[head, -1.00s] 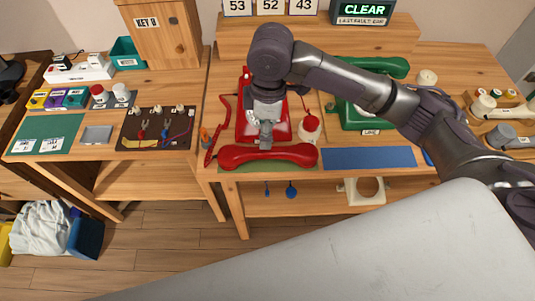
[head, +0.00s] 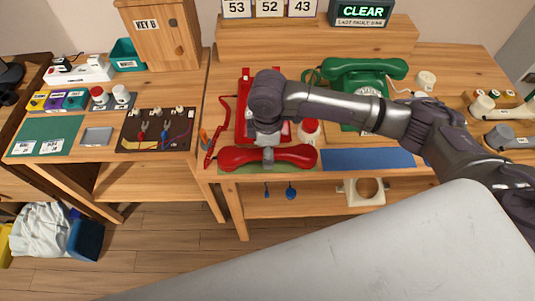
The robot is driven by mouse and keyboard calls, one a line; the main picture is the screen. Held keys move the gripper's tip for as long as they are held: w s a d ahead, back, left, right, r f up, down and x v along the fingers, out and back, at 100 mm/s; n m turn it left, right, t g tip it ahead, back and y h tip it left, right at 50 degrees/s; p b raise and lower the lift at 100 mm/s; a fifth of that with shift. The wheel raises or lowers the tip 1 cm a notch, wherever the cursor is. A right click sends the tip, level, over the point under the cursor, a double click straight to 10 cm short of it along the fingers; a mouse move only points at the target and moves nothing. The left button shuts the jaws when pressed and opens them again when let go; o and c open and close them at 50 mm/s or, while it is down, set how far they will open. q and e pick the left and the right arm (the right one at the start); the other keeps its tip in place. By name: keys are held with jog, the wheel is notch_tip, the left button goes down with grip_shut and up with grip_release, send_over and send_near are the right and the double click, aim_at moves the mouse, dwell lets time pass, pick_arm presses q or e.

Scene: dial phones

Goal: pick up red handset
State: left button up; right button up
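The red handset (head: 298,156) lies on a green mat (head: 228,170) at the front edge of the table, in front of the red phone base (head: 245,92). My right gripper (head: 268,157), on the arm from the right, points down at the middle of the handset. Its fingers overlap the handset's grip, but they are too small and hidden to tell whether they are shut on it. The wrist hides much of the red phone base. My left gripper is not in view.
A green phone (head: 362,76) with its handset on top stands behind my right arm. A blue mat (head: 368,158) right of the red handset is bare. A red-topped white jar (head: 308,130) stands close behind the handset. A dark wired board (head: 156,130) lies on the left table.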

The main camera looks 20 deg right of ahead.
jog(key=shift+f, duration=1.2)
jog(key=shift+r, duration=0.1)
grip_shut()
